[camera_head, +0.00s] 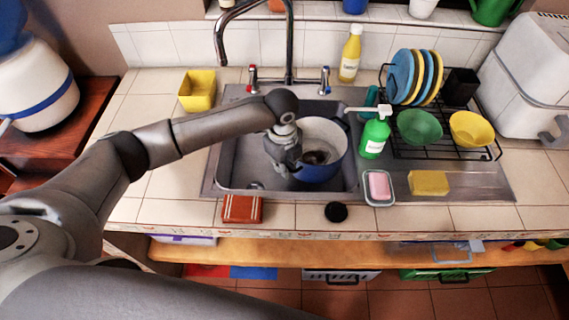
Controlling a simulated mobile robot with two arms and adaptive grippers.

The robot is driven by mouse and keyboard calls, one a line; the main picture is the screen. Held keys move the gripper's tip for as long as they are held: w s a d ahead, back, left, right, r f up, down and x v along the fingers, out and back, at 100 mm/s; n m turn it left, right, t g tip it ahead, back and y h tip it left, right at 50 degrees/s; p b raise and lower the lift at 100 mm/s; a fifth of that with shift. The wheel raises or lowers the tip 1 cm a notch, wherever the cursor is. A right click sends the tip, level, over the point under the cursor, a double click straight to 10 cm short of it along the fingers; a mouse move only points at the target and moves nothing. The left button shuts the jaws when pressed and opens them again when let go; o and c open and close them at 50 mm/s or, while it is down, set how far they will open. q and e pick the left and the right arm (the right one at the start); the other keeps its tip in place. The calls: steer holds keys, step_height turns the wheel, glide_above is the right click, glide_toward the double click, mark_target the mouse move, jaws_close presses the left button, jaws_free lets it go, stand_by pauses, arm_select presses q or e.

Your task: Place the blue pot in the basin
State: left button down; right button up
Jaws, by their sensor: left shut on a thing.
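The blue pot (327,171) has a white inside and a blue outer wall. It is in the basin (237,172) of the metal sink, toward its right side, and appears upright. My left arm reaches in from the left over the counter. My left gripper (297,165) is down in the basin at the pot's left side, shut on the pot's edge. The fingertips are partly hidden against the pot. Whether the pot's bottom touches the basin floor I cannot tell. My right gripper is not in view.
The faucet (288,50) rises behind the basin. A green soap bottle (374,137) stands just right of the pot, near a dish rack (446,145) with plates and bowls. A pink soap dish (379,187), a sponge (429,183) and a yellow container (197,91) are around the sink.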

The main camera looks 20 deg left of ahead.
arm_select(q)
steer(key=shift+f, duration=0.4)
steer(key=c, duration=1.5)
jaws_free()
steer(key=shift+c, duration=0.2)
step_height(320, 180, up, 13)
steer(key=b, duration=0.1)
steer(key=shift+s+b, duration=0.25)
steer(key=shift+b, duration=0.1)
steer(key=shift+f, duration=0.1)
